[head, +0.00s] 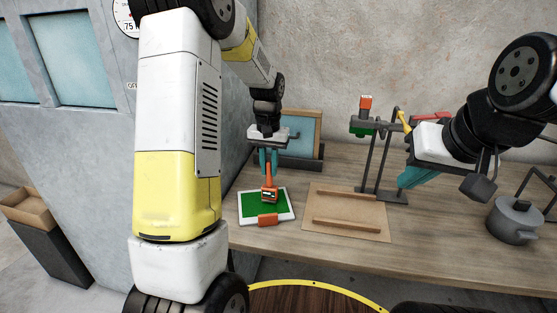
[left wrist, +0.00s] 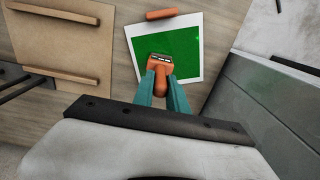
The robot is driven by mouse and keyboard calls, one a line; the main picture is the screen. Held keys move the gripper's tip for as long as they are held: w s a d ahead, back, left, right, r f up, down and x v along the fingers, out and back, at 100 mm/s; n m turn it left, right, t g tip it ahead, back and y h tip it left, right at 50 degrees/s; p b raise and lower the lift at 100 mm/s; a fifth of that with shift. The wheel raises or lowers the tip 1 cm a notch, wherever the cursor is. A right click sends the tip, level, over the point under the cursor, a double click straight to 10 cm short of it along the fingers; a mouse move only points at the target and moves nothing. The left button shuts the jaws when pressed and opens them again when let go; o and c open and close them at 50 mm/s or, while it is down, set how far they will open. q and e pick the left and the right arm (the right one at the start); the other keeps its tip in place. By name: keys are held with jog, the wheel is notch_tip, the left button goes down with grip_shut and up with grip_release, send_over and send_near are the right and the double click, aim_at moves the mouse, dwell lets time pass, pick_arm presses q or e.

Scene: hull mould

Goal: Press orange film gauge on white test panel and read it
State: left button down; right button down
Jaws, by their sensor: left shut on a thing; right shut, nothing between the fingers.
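The orange film gauge (head: 268,190) is upright over the test panel (head: 283,212), a white-bordered sheet with a green face. My left gripper (head: 268,165) is shut on the gauge's orange handle from above. In the left wrist view the gauge (left wrist: 161,64) sits between the teal fingers (left wrist: 164,90), its small display facing up the picture, over the lower part of the panel (left wrist: 193,20). I cannot tell whether its foot touches the panel, and the display is too small to read. My right gripper (head: 408,182) is shut and empty at the right.
An orange block (head: 268,220) lies at the panel's front edge. A brown board with two rails (head: 345,228) lies to the right. Behind it stands a dark rack (head: 376,165) with coloured tools. A grey pot (head: 514,222) is at the far right. A blue-faced frame (head: 303,137) stands behind.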

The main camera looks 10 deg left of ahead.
pick_arm(q)
jog(key=shift+f, duration=0.5)
dwell(1.2)
jog(key=shift+r, duration=0.1)
jog(key=shift+r, duration=3.45)
